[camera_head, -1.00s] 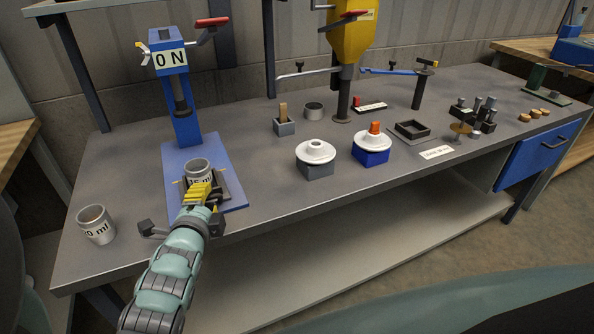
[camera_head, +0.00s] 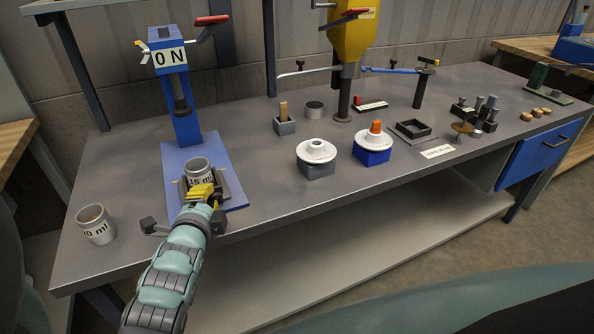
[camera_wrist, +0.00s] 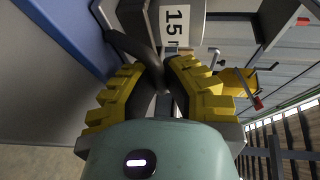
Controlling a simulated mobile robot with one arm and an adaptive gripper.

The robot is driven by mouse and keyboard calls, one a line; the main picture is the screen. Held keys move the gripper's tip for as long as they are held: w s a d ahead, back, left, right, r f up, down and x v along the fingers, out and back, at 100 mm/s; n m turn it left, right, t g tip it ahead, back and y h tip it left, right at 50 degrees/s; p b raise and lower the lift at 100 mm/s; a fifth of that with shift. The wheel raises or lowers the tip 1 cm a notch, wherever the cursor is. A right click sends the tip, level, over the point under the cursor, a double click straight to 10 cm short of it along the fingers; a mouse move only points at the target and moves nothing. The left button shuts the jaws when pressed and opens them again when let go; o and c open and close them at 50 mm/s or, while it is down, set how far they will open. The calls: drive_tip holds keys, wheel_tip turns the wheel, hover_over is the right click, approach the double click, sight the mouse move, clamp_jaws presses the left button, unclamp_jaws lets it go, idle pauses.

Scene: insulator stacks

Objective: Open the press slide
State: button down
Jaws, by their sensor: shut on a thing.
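The blue press (camera_head: 181,127) stands at the left of the bench, with a "0 N" display (camera_head: 170,57) on its head. Its dark slide (camera_head: 222,187) lies low on the blue base plate, towards the front edge. A grey cup marked 15 ml (camera_head: 197,169) sits upright on the slide, in front of the ram. My gripper (camera_head: 198,192) is at the slide's front, its yellow fingers partly hiding it. In the wrist view the fingers (camera_wrist: 163,85) are shut around a dark curved handle (camera_wrist: 140,45) of the slide. The cup's label (camera_wrist: 175,25) shows just beyond.
A second cup (camera_head: 95,224) stands at the bench's left front corner. A white-topped grey block (camera_head: 318,168) and a white-topped blue block (camera_head: 371,155) stand to the right. A yellow machine (camera_head: 353,38) rises behind. The bench front between press and blocks is clear.

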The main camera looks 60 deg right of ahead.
drive_tip(key=shift+s, duration=0.1)
drive_tip(key=shift+s+a+f+b, duration=0.15)
drive_tip(key=shift+s+a+b, duration=0.2)
drive_tip(key=shift+s+b, duration=0.2)
drive_tip(key=shift+s+a, duration=0.35)
drive_tip(key=shift+s, duration=0.05)
drive_tip(key=c, duration=1.3)
unclamp_jaws()
